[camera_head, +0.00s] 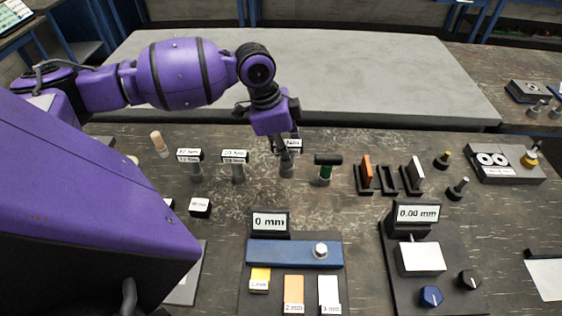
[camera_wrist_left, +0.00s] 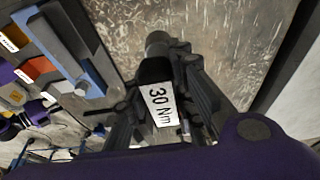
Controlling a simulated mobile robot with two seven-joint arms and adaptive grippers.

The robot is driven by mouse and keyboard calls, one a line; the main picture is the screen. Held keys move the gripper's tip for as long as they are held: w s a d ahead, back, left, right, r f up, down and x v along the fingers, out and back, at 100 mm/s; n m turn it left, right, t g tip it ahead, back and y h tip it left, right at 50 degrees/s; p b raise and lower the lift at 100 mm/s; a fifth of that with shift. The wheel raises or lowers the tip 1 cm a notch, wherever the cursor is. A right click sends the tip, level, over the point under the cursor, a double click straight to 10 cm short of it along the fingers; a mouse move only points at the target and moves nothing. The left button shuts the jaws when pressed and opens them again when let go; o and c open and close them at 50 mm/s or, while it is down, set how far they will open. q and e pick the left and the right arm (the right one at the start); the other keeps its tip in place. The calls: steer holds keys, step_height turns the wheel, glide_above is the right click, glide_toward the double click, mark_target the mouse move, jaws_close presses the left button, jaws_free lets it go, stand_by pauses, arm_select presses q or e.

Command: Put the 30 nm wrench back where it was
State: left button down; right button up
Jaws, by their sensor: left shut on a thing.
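The 30 Nm wrench (camera_head: 286,166) is upright, with a dark head and a grey shaft below. Its white "30 Nm" label (camera_wrist_left: 160,105) reads clearly in the left wrist view. My left gripper (camera_head: 288,143) points down and is shut on the wrench's head, hiding part of the head and label in the head view. I cannot tell whether the wrench's lower end touches the bench. To its left stand the 20 Nm wrench (camera_head: 236,171) and the wrench labelled 10 Nm (camera_head: 194,170), both upright. My right gripper is not in view.
A green-shafted tool with a dark head (camera_head: 326,168) stands close to the right. Beyond it are black holders with an orange plate (camera_head: 366,170) and a white plate (camera_head: 417,172). The 0 mm display (camera_head: 269,222) and 0.00 mm display (camera_head: 417,213) stand in front. A small labelled black block (camera_head: 200,208) sits front left.

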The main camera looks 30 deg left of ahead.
arm_select(q)
steer(key=shift+w+a+f, duration=0.5)
steer(key=shift+a+f, duration=0.1)
steer(key=shift+f, duration=0.85)
steer(key=shift+w+a+f, duration=0.55)
steer(key=shift+a+f, duration=0.05)
steer(key=shift+f, duration=0.85)
steer(key=shift+w+a+f, duration=0.5)
steer(key=shift+a+f, duration=0.1)
steer(key=shift+f, duration=0.85)
steer(key=shift+f, duration=0.1)
steer(key=c, duration=1.5)
jaws_free()
steer(key=shift+f, duration=0.1)
steer(key=v, duration=1.2)
steer(key=shift+s, duration=0.15)
